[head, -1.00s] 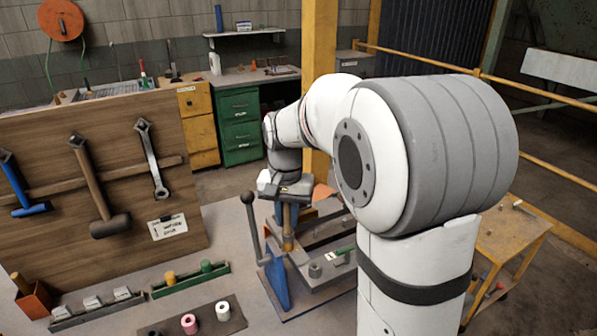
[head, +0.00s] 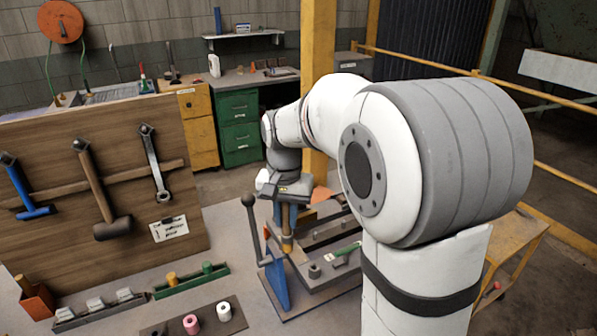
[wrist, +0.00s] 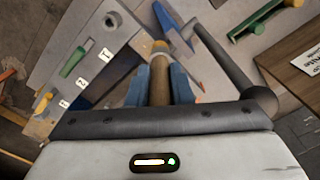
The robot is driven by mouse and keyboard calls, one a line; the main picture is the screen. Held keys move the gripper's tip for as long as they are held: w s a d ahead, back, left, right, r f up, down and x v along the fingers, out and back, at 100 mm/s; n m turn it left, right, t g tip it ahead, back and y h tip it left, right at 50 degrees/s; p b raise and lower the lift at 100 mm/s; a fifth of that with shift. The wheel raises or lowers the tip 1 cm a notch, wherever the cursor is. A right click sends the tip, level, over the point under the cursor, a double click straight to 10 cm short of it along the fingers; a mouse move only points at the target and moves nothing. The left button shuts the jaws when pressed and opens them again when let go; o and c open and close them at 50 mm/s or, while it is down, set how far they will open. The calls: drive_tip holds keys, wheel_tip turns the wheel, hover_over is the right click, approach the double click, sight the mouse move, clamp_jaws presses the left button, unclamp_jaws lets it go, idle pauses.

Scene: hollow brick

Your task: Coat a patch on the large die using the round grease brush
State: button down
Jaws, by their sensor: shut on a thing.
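My gripper (head: 286,203) is shut on a wooden-handled brush, the round grease brush (head: 287,240), and holds it pointing down beside the blue lever press. The grey plate (wrist: 125,65) beyond carries a grey round piece (wrist: 111,20), a green-handled piece and a yellow-ended one, with small number labels. Which part is the large die I cannot tell, nor whether the brush touches anything.
The blue press frame (head: 276,284) and its grey ball-ended lever (head: 251,222) stand close left of the brush. A tool board (head: 70,140) with hammers and a wrench is at the left. Trays with coloured rolls (head: 190,323) and green pieces lie in front of it.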

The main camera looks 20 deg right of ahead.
drive_tip(key=shift+d+r+p, duration=0.25)
drive_tip(key=shift+r+p, duration=0.3)
drive_tip(key=shift+r, duration=0.45)
drive_tip(key=shift+r+p, duration=1.55)
drive_tip(key=shift+r, duration=0.5)
drive_tip(key=shift+s+f, duration=0.1)
drive_tip(key=shift+s, duration=0.05)
